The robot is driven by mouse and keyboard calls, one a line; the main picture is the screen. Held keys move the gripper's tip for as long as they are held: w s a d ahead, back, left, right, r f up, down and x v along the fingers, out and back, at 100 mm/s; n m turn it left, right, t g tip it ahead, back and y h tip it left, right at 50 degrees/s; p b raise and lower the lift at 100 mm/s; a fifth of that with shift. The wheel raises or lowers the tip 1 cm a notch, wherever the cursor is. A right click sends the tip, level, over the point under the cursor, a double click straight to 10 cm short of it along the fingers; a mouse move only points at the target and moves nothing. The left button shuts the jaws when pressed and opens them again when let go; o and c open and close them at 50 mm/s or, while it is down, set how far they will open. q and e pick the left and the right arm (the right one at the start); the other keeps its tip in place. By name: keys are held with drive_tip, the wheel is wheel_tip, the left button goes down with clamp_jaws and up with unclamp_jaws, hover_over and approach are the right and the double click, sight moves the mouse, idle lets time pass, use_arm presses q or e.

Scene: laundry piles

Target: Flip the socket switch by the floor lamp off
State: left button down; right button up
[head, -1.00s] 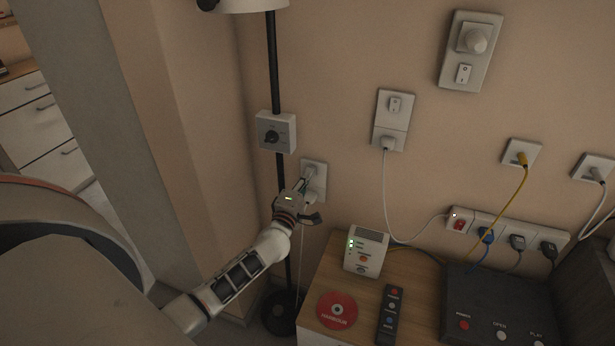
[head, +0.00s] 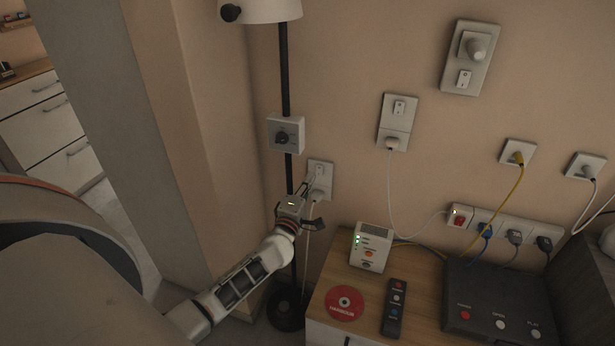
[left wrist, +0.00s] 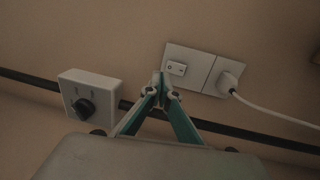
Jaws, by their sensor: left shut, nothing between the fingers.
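The floor lamp (head: 285,75) stands near the wall corner, with a dial box (head: 286,133) on its black pole. The white wall socket (head: 326,170) is just right of the pole, with a plug and white cord in its lower half. In the left wrist view the socket (left wrist: 208,62) shows its small rocker switch (left wrist: 176,68) on the left half and the plug (left wrist: 229,82) on the right half. My left gripper (head: 306,184) is shut and empty, its tips (left wrist: 163,78) close beside the switch; contact cannot be told. My right gripper is not in view.
A wooden-topped cabinet (head: 320,322) stands right of the lamp base, holding a white box with green lights (head: 370,247), a red disc (head: 344,303), a remote (head: 394,308) and a black device (head: 500,302). Another switched socket (head: 397,122) is higher right.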

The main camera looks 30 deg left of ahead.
use_arm(q)
drive_tip(key=r+p+v, duration=0.1)
drive_tip(key=v, duration=0.7)
drive_tip(key=shift+s+r, duration=0.3)
drive_tip(key=shift+r, duration=0.05)
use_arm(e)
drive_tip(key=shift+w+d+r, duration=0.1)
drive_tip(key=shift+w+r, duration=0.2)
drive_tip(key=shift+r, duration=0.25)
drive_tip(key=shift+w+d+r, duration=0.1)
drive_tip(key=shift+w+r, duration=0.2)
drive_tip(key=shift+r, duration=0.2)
use_arm(q)
drive_tip(key=shift+d, duration=0.15)
